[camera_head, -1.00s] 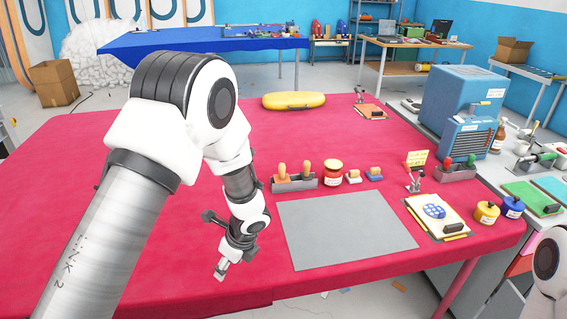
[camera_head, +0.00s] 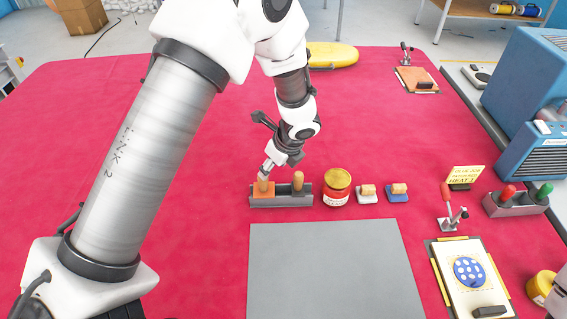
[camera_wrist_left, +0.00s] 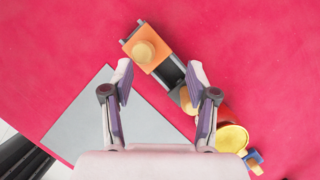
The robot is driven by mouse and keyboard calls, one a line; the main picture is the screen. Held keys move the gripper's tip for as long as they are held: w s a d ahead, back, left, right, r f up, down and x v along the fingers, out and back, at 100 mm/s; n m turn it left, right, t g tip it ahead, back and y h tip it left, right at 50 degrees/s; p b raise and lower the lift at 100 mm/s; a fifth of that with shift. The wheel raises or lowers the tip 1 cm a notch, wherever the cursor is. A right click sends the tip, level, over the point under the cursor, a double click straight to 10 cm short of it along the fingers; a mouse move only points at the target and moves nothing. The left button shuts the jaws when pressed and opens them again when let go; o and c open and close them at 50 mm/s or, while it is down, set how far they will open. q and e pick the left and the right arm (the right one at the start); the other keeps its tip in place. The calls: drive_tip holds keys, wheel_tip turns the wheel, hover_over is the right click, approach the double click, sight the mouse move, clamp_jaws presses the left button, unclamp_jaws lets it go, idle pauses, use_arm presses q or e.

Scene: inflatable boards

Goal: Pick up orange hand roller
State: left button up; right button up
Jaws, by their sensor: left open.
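The orange hand roller (camera_head: 264,187) stands in the left slot of a grey holder (camera_head: 281,201), its wooden handle upward. In the left wrist view the orange roller (camera_wrist_left: 146,46) shows from above, with its round wooden knob, ahead of the fingertips. My left gripper (camera_head: 268,165) is open and empty, above the orange roller's handle in the head view. In the left wrist view the two fingers (camera_wrist_left: 160,78) are spread apart, with bare cloth and part of the holder between them. A second roller with a wooden handle (camera_head: 298,182) stands in the holder's right slot.
A red jar with a yellow lid (camera_head: 336,188) stands right of the holder. Two small wooden-topped blocks (camera_head: 367,193) are beyond it. A grey mat (camera_head: 335,270) lies in front. The red tablecloth (camera_head: 190,200) left of the holder is clear.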

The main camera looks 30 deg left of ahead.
sight(263, 190)
use_arm(q)
drive_tip(key=s, duration=0.1)
drive_tip(key=s+a+f, duration=0.1)
drive_tip(key=s+f, duration=0.1)
drive_tip(key=shift+a, duration=0.3)
drive_tip(key=f, duration=0.1)
drive_tip(key=w+f, duration=0.1)
drive_tip(key=a+f, duration=0.1)
drive_tip(key=f, duration=0.1)
drive_tip(key=shift+w+p, duration=0.2)
drive_tip(key=shift+p, duration=0.15)
drive_tip(key=shift+w+f, duration=0.25)
drive_tip(key=shift+r, duration=0.1)
drive_tip(key=shift+s+r, duration=0.15)
drive_tip(key=shift+s, duration=0.15)
drive_tip(key=c, duration=0.4)
drive_tip(key=shift+s+r, duration=0.1)
drive_tip(key=shift+r, duration=0.05)
drive_tip(key=c, duration=0.6)
clamp_jaws()
use_arm(e)
drive_tip(key=shift+s+r, duration=0.6)
drive_tip(key=shift+s, duration=0.35)
